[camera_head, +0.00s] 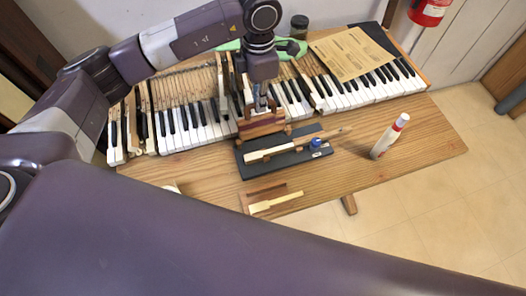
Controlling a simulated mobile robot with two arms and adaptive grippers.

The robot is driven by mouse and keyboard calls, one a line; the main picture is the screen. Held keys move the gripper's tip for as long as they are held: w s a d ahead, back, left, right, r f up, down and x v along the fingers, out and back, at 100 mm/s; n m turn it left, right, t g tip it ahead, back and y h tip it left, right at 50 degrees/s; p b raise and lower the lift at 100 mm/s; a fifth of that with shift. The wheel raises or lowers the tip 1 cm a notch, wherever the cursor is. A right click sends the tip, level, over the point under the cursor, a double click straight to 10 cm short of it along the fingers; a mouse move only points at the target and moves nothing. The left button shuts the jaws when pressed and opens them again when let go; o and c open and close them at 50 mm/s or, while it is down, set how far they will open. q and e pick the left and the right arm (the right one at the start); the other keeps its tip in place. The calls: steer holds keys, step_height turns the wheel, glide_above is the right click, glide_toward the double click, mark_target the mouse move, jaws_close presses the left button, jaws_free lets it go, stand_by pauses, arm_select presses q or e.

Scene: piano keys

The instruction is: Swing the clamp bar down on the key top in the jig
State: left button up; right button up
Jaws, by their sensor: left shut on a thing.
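The jig (250,171) is a dark flat base on the table, in the middle of the view. A long pale wooden key (270,152) lies across it on small brown supports, beside a blue knob (315,143). My left gripper (262,106) points down just behind the jig, shut at a reddish-brown wooden piece (262,124) by the jig's back edge. This piece may be the clamp bar; I cannot tell for sure. The fingertips' exact contact is too small to see. The key top in the jig is not clearly distinguishable. My right gripper is out of view.
The piano keyboard (185,130) lies behind the jig. A small brown tray (250,197) with a pale piece is in front. The table's right front (425,140) is clear.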

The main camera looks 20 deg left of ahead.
arm_select(q)
steer(key=shift+s+d, duration=0.1)
steer(key=shift+s+d+r, duration=0.3)
steer(key=shift+s+d, duration=0.25)
steer(key=shift+s, duration=0.35)
steer(key=shift+s+d, duration=0.7)
steer(key=shift+s, duration=0.35)
